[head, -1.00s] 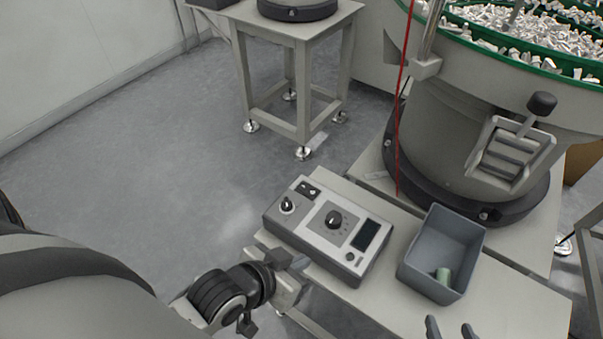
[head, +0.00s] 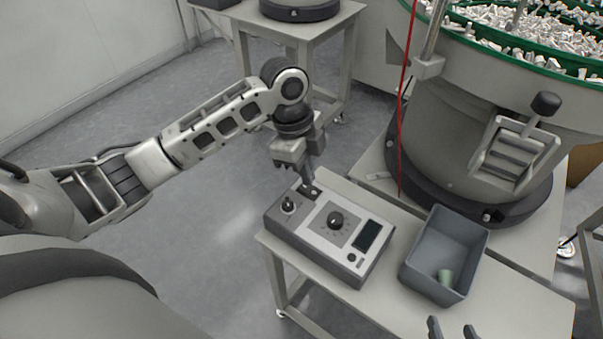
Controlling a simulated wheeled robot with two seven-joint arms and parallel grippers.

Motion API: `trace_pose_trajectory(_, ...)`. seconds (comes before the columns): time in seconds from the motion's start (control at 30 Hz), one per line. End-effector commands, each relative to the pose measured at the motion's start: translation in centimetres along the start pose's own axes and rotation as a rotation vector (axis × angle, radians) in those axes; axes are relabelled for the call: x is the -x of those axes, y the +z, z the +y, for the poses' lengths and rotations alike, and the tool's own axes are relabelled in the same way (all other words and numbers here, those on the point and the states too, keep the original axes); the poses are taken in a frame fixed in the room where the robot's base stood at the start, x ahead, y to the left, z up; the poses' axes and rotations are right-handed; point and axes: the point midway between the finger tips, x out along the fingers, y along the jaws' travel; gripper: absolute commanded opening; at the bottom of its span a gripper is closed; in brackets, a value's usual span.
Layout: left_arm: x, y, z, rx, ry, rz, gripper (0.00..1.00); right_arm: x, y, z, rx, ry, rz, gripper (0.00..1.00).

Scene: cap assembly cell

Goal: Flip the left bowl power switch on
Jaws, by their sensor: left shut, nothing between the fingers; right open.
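The grey control box (head: 312,240) sits on the table's near left corner, with a round knob, a small dark screen and a black selector (head: 288,206) on its top. The black power switch panel (head: 315,193) is at its far left corner, partly hidden by my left gripper. My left gripper (head: 308,184) points down, shut and empty, its fingertips at or just over this panel. I cannot tell whether they touch, or the switch's position. My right gripper (head: 451,331) shows only as two dark, parted fingertips at the bottom edge, right of the box.
A grey bin (head: 422,284) with a small pale green part (head: 445,276) stands right of the box. The large bowl feeder (head: 440,145) with a green rim full of pale parts stands behind. A thin red cable hangs in front of it. Another small table (head: 335,25) stands at the back.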

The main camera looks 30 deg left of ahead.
Motion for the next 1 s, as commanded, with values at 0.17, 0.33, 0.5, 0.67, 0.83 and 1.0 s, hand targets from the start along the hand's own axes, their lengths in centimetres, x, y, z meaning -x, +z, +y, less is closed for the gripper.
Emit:
trace_pose_trajectory(0.17,5.3,2.5,-3.2,-0.113,0.029,0.001,0.0,0.0,0.2,0.0,-0.001,0.001,-0.004,0.5)
trace_pose_trajectory(0.33,7.5,3.4,-4.1,-0.156,0.041,0.017,0.0,-0.1,0.4,0.0,-0.001,0.001,-0.008,0.5)
trace_pose_trajectory(0.5,7.7,3.4,-4.2,-0.163,0.043,0.021,0.0,-0.1,0.4,0.0,-0.001,0.001,-0.008,0.5)
trace_pose_trajectory(0.67,7.7,3.4,-4.2,-0.162,0.042,0.021,0.0,-0.1,0.4,0.0,-0.001,0.001,-0.008,0.5)
trace_pose_trajectory(0.83,6.7,3.4,-4.1,-0.161,0.044,0.021,0.0,-0.1,0.4,0.0,-0.002,0.001,-0.008,0.5)
trace_pose_trajectory(1.0,3.7,3.3,-3.9,-0.161,0.046,0.021,0.0,-0.2,0.4,0.0,-0.004,-0.001,-0.003,0.5)
